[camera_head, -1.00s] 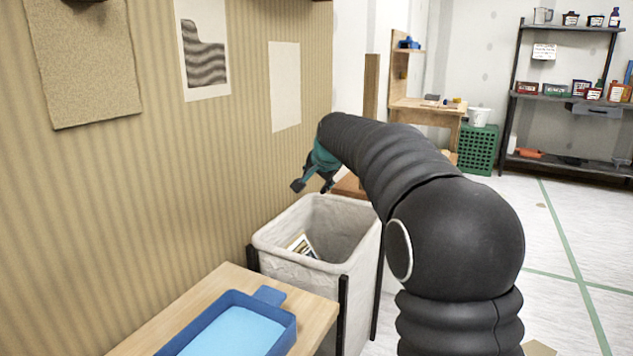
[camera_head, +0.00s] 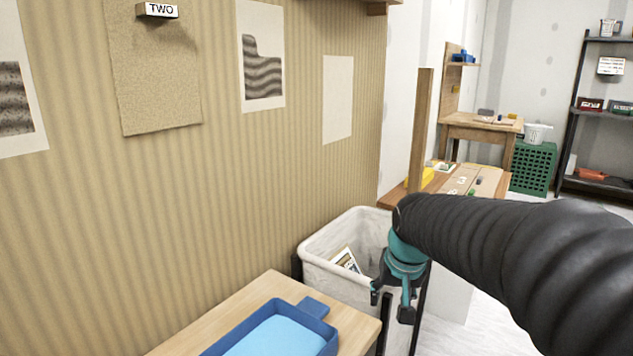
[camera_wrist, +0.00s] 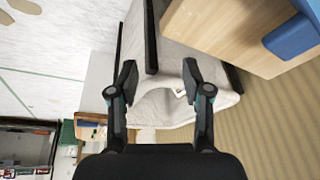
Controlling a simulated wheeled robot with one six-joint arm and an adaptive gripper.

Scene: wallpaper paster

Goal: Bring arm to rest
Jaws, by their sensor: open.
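My arm reaches in from the right in the head view, and my gripper (camera_head: 392,302) hangs from its end, pointing down. It is in front of the right side of the white cloth-lined bin (camera_head: 322,262). In the wrist view my gripper (camera_wrist: 160,80) shows two dark fingers spread wide with nothing between them. The bin also shows behind the fingers in the wrist view (camera_wrist: 180,52). A patterned card (camera_head: 346,260) leans inside the bin. My arm and gripper hide the bin's right part.
A wooden table (camera_head: 228,312) with a blue tray (camera_head: 318,322) of light-blue content stands at the front. A striped wall (camera_head: 150,210) with hung sheets runs along the left. A workbench (camera_head: 460,183), a green crate (camera_head: 533,168) and a shelf rack (camera_head: 570,125) stand farther back right.

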